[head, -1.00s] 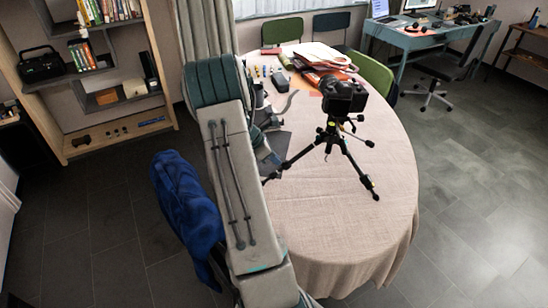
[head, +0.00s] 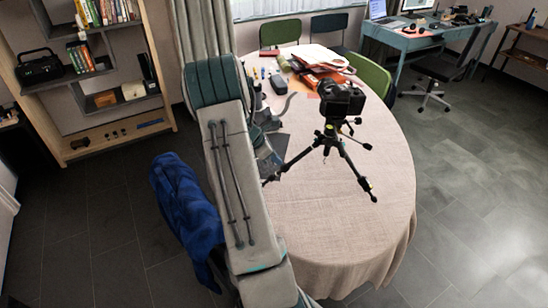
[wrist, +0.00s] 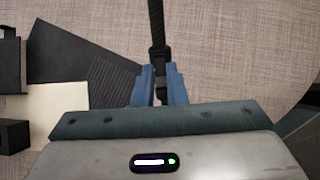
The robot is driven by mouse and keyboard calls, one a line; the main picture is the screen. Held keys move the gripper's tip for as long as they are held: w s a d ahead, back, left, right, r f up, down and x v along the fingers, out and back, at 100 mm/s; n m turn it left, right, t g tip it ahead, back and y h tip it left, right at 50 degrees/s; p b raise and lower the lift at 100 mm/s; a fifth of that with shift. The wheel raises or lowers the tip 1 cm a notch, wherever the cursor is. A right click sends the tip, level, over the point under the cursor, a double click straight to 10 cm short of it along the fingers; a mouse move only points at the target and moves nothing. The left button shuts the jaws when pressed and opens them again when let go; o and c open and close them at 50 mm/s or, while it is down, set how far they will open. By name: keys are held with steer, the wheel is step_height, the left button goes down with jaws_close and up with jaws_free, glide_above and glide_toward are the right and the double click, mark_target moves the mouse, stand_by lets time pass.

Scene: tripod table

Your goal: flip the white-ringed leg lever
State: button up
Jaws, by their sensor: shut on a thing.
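A black tripod (head: 331,133) stands upright on the round cloth-covered table (head: 350,225), with a black camera (head: 343,99) on top. Its legs are spread, one toward the lower left and one toward the lower right. My gripper (wrist: 159,88) has blue fingers, shut on the narrow black part of a tripod leg (wrist: 157,25) that runs up out of the wrist view. In the head view my gripper is at the foot end of the left leg, largely hidden by my arm. I cannot make out a white ring or the lever itself.
Dark flat items (wrist: 75,55) and a cream sheet (wrist: 60,108) lie left of my fingers. Red folders and papers (head: 318,63) lie at the table's back. Chairs, one green (head: 369,75), stand behind it. A blue garment (head: 187,205) hangs left of my arm. The table's right side is clear.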

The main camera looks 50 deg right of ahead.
steer(key=shift+d, duration=0.1)
jaws_close()
steer(key=shift+s+d+r, duration=0.2)
steer(key=shift+o, duration=1)
jaws_free()
steer(key=shift+r+p, duration=0.1)
steer(key=shift+p, duration=0.2)
steer(key=p+v, duration=0.3)
steer(key=v, duration=0.2)
steer(key=shift+w+a+r+p, duration=0.2)
steer(key=shift+a+r+p, duration=0.05)
steer(key=shift+r+p, duration=0.05)
